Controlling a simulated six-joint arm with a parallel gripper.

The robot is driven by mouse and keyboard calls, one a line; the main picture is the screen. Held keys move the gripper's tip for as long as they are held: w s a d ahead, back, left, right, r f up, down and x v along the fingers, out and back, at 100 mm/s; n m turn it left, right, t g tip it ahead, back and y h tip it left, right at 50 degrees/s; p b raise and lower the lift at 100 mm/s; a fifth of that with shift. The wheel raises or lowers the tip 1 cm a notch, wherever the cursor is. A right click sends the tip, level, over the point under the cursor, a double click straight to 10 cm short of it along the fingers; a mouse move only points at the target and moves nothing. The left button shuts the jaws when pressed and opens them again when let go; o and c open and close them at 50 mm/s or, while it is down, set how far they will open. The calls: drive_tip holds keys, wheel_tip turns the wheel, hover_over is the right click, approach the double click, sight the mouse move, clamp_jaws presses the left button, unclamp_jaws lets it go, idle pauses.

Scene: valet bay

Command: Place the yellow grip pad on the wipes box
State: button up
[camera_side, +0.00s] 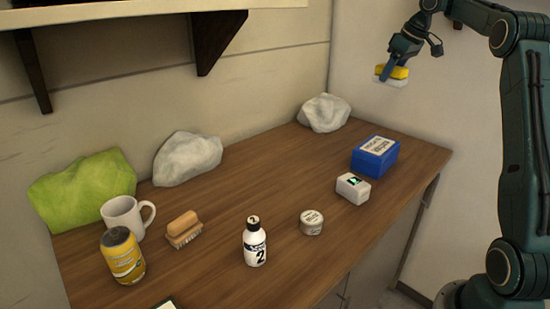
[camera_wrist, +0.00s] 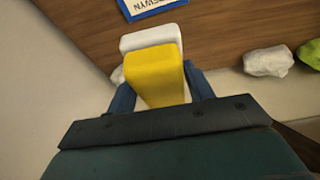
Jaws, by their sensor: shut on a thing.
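The yellow grip pad (camera_side: 399,72) has a white layer along one side. My gripper (camera_side: 393,71) is shut on it and holds it in the air, high above the bench's far right end. In the wrist view the pad (camera_wrist: 155,72) sits between the two blue fingers of my gripper (camera_wrist: 160,88). A blue box with a white printed label (camera_side: 375,156) stands on the bench, below the pad and apart from it; its label is too small to read surely. Part of this box (camera_wrist: 150,8) shows at the top of the wrist view.
A small white box (camera_side: 352,188) and a round tin (camera_side: 311,222) stand near the blue box. A white bottle (camera_side: 255,243), brush (camera_side: 183,230), mug (camera_side: 124,216) and yellow can (camera_side: 122,256) stand farther left. Crumpled cloths (camera_side: 324,113) line the wall. A shelf (camera_side: 130,13) hangs above.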

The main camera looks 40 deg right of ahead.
drive_tip(key=shift+f, duration=0.15)
drive_tip(key=shift+w+a+f, duration=0.1)
drive_tip(key=shift+f, duration=0.6)
wheel_tip(320, 180, down, 14)
drive_tip(key=shift+f, duration=0.1)
drive_tip(key=shift+f, duration=2.05)
drive_tip(key=shift+f, duration=0.15)
drive_tip(key=o, duration=0.9)
drive_tip(key=shift+o, duration=0.3)
